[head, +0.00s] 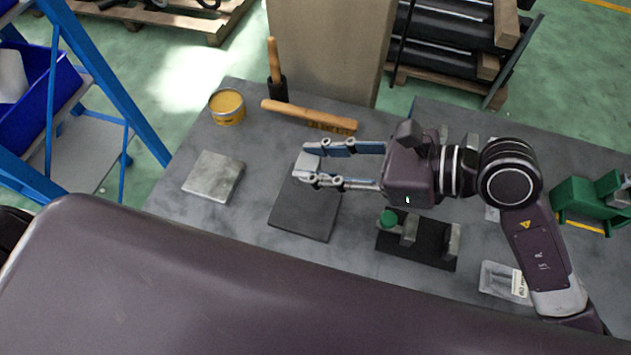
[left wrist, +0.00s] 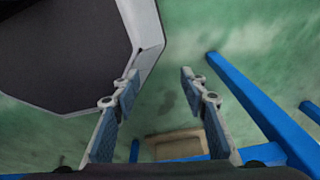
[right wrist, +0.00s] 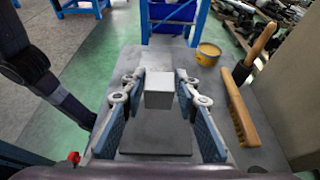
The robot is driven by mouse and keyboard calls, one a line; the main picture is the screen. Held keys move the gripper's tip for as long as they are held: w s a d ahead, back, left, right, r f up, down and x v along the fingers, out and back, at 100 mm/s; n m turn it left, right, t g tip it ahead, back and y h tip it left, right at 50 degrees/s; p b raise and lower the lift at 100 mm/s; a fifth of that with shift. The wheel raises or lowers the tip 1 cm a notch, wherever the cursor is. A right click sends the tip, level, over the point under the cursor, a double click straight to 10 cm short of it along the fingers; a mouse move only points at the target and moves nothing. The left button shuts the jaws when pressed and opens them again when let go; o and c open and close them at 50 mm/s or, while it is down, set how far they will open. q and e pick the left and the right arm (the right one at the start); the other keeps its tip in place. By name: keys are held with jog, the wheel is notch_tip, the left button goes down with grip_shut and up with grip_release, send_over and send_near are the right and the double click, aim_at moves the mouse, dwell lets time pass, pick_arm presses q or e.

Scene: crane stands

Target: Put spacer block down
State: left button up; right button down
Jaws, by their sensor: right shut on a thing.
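The spacer block is a small light grey block (head: 308,162). My right gripper (head: 308,164) is shut on it, a fingertip on each side. In the right wrist view the block (right wrist: 159,97) sits between the fingertips. In the head view it overlaps the far part of a dark square mat (head: 305,212); the gap below it cannot be judged. My left gripper (left wrist: 159,76) shows only in the left wrist view, open and empty, over the green floor.
A grey metal plate (head: 213,177) lies left of the mat. A yellow tin (head: 227,106), a wooden-handled brush (head: 309,115) and an upright handled tool (head: 276,72) stand or lie behind. A dark fixture (head: 417,245) with a green knob is right of the mat.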

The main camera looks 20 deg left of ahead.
notch_tip(320, 180, down, 4)
notch_tip(320, 180, down, 4)
jog(key=shift+f, duration=0.25)
pick_arm(q)
jog(key=shift+s+a+r, duration=0.2)
jog(key=shift+s+a, duration=0.1)
jog(key=shift+a, duration=0.15)
pick_arm(e)
jog(key=shift+f, duration=0.2)
jog(key=c, duration=1.5)
grip_release()
pick_arm(q)
jog(key=shift+d+f, duration=0.15)
pick_arm(e)
jog(key=shift+r, duration=0.15)
